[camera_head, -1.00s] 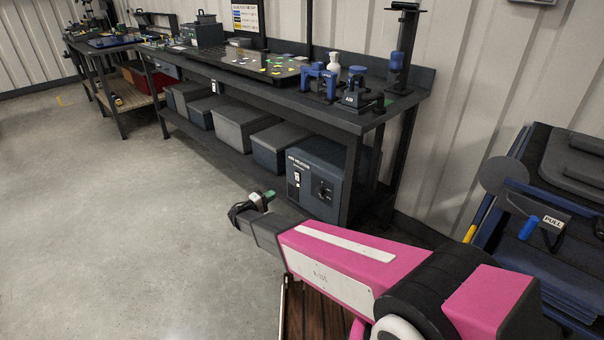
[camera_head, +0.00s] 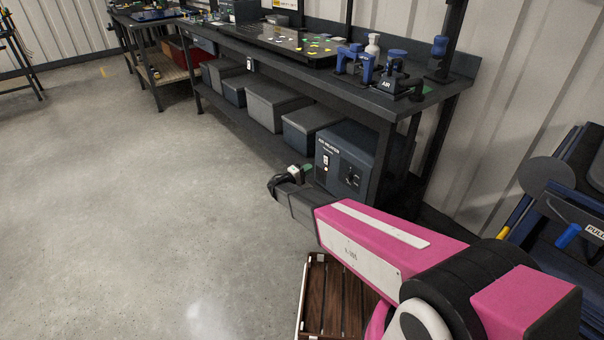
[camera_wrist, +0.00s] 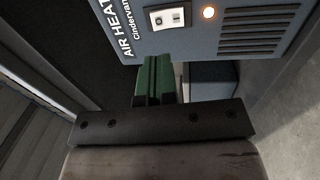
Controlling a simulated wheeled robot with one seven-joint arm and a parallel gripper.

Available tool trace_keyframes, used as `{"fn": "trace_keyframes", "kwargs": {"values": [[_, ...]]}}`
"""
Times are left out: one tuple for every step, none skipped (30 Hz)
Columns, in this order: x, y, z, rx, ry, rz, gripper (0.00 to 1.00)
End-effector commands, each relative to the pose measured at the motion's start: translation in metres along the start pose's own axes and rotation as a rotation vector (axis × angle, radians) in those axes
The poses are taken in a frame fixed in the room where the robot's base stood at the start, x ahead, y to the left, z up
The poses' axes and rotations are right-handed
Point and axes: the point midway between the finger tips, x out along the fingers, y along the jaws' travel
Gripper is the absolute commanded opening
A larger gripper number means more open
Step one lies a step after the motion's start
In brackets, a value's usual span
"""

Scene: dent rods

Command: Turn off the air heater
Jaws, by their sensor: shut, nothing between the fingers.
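The air heater (camera_head: 345,150) is a dark blue-grey box under the near end of the workbench. Its front carries a white switch (camera_head: 326,163) and a dark dial (camera_head: 353,180). In the wrist view the heater panel (camera_wrist: 197,47) is at the top, tilted, with the white rocker switch (camera_wrist: 167,17) beside a glowing orange lamp (camera_wrist: 209,13) and vent slots. My gripper (camera_wrist: 153,62), with green fingers, is shut and empty, just below the switch in the picture. In the head view my gripper (camera_head: 306,169) is in front of the heater's left side. Contact cannot be told.
The workbench (camera_head: 300,72) has several grey bins (camera_head: 272,105) on its lower shelf, left of the heater. Blue clamps and an AIR device (camera_head: 385,82) stand on top. A blue rack (camera_head: 570,225) stands at the right. The floor (camera_head: 150,210) to the left is clear.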

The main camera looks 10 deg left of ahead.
Motion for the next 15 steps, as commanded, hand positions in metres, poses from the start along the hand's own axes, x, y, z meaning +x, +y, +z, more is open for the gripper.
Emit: {"fn": "trace_keyframes", "kwargs": {"values": [[0.011, 0.000, 0.000, 0.000, -0.003, 0.000, 0.00], [0.017, 0.000, 0.000, 0.000, -0.003, 0.000, 0.00], [0.024, 0.000, 0.000, 0.001, -0.003, 0.000, 0.00], [0.029, 0.000, -0.001, 0.001, -0.002, 0.000, 0.00], [0.035, 0.000, -0.001, 0.001, -0.002, 0.000, 0.00], [0.042, 0.000, 0.000, 0.001, -0.003, 0.001, 0.00], [0.046, 0.000, 0.000, 0.001, -0.002, 0.001, 0.00], [0.051, 0.000, -0.001, 0.001, -0.002, 0.000, 0.00], [0.056, 0.000, -0.001, 0.001, -0.001, 0.000, 0.00], [0.060, 0.000, -0.001, 0.000, -0.001, 0.000, 0.00], [0.063, 0.000, 0.000, 0.000, -0.001, 0.000, 0.00], [0.067, 0.000, 0.000, 0.000, -0.002, 0.000, 0.00], [0.070, 0.000, 0.000, 0.000, -0.002, 0.000, 0.00], [0.072, 0.000, 0.000, 0.000, -0.002, 0.000, 0.00], [0.074, 0.000, 0.000, 0.000, -0.001, 0.000, 0.00]]}}
